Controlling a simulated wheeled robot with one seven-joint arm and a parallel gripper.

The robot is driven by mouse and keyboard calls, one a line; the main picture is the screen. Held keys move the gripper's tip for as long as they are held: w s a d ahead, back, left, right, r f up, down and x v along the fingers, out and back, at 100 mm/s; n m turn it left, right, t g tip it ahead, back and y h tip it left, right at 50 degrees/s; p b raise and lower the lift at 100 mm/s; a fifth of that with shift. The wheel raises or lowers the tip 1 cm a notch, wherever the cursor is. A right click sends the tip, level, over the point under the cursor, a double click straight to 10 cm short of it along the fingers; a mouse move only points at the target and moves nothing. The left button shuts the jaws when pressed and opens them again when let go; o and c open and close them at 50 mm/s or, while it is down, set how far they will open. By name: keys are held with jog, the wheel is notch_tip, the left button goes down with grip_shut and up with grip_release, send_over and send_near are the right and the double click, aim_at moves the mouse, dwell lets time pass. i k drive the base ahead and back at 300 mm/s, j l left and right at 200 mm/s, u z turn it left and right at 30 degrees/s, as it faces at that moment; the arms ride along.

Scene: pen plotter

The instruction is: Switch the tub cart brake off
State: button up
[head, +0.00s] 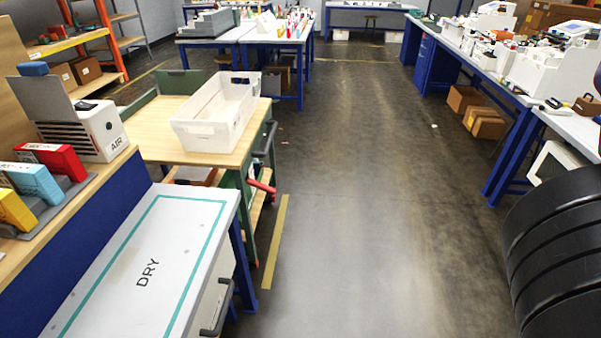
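The tub cart (158,130) stands left of the aisle, with a light wooden top and a dark green frame. A white open tub (218,112) sits on its top. A dark handle (266,140) is on the cart's aisle side. Below it a red lever (262,187) sticks out toward the aisle; it looks like the brake, but I cannot tell its setting. The cart's wheels are not clear. My gripper is not in view; only dark rounded links of my arm show at the right edge.
A white bench marked DRY (185,230) stands in front of the cart, with a dark handle (217,312) jutting into the aisle. A yellow floor line (275,243) lies beside the cart. The aisle floor (350,200) is clear. A blue-legged bench (505,95) lines the right.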

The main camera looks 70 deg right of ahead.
aim_at(257, 185)
jog(key=z, duration=1.15)
jog(key=i+l, duration=1.05)
jog(key=i, duration=0.15)
jog(key=k+l+z, duration=0.05)
jog(key=l, duration=0.05)
